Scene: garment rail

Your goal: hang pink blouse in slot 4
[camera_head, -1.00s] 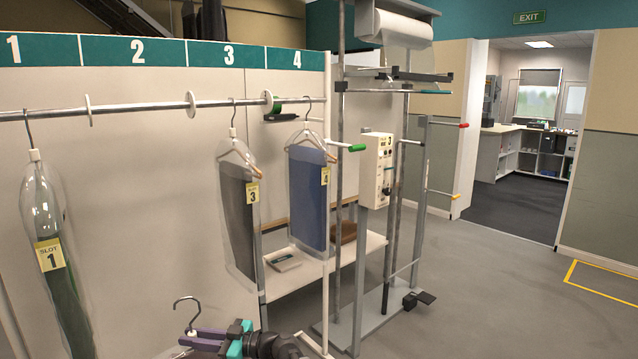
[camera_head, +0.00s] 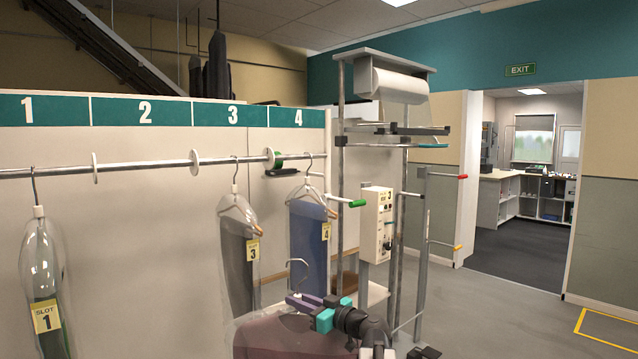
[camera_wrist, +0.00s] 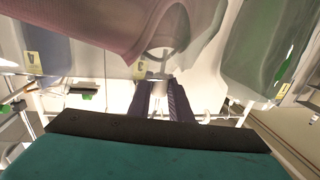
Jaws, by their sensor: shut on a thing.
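The pink blouse (camera_head: 275,338) hangs from its hanger under a clear cover at the bottom of the head view; its lower part is cut off. My gripper (camera_head: 303,302) is shut on its hanger, and the hook (camera_head: 304,272) points up, below the rail. The blouse (camera_wrist: 120,22) also shows at the top of the wrist view, with my purple fingers (camera_wrist: 165,100) below it. The rail (camera_head: 140,166) runs under the number board. Under number 4, right of a white disc (camera_head: 270,158), hangs a blue covered garment (camera_head: 308,250) tagged 4.
A dark garment (camera_head: 237,270) tagged 3 hangs left of the blue one. A green garment (camera_head: 45,315) tagged 1 hangs at far left. The rail under number 2 is empty between two discs. A grey stand with a control box (camera_head: 376,222) stands right of the rail.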

